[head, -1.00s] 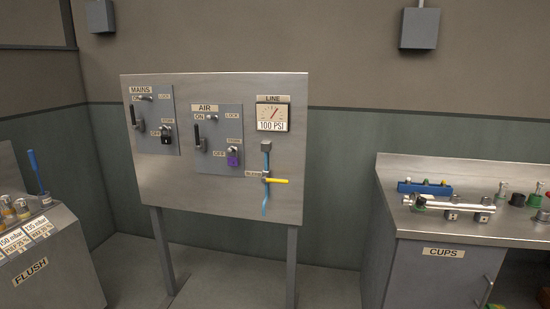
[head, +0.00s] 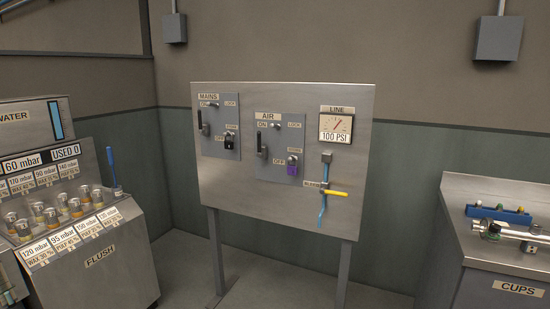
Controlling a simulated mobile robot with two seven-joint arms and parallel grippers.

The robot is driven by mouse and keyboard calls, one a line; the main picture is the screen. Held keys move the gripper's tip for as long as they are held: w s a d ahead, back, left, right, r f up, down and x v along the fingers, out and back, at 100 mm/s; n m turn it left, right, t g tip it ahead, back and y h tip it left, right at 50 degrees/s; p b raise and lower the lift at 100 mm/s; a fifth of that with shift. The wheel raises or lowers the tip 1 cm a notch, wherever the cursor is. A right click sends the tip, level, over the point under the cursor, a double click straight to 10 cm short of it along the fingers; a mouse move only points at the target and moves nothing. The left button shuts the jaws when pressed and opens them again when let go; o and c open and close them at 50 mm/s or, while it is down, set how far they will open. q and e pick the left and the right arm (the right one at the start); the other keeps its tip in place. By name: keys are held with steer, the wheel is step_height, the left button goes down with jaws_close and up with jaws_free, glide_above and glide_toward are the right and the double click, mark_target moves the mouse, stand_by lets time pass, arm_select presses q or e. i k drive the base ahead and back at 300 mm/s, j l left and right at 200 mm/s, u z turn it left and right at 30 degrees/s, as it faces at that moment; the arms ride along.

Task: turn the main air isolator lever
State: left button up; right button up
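The AIR isolator lever (head: 261,145) is a black handle on a grey plate (head: 281,130) in the middle of the steel panel (head: 235,92). The handle stands upright, on the side marked ON. A purple padlock (head: 292,166) hangs at the lower right of that plate; whether it is locked is too small to tell. The LINE gauge (head: 336,127) reads 100 PSI. Below it a yellow-handled valve (head: 331,193) sits on a blue hose (head: 323,210). Neither of my grippers shows in the head view.
A similar MAINS lever (head: 203,124) with a black padlock (head: 229,141) is at the panel's left. The FLUSH machine (head: 105,275) stands at left, the CUPS counter (head: 499,262) at right. The panel stands on legs with floor in front.

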mark_target(259, 154)
steer(key=i+j, duration=0.4)
steer(key=j, duration=0.15)
steer(key=i+j+z, duration=0.1)
steer(key=i+j, duration=0.75)
steer(key=j, duration=0.2)
steer(key=i+j, duration=0.4)
steer(key=j, duration=0.2)
steer(key=l+z, duration=0.05)
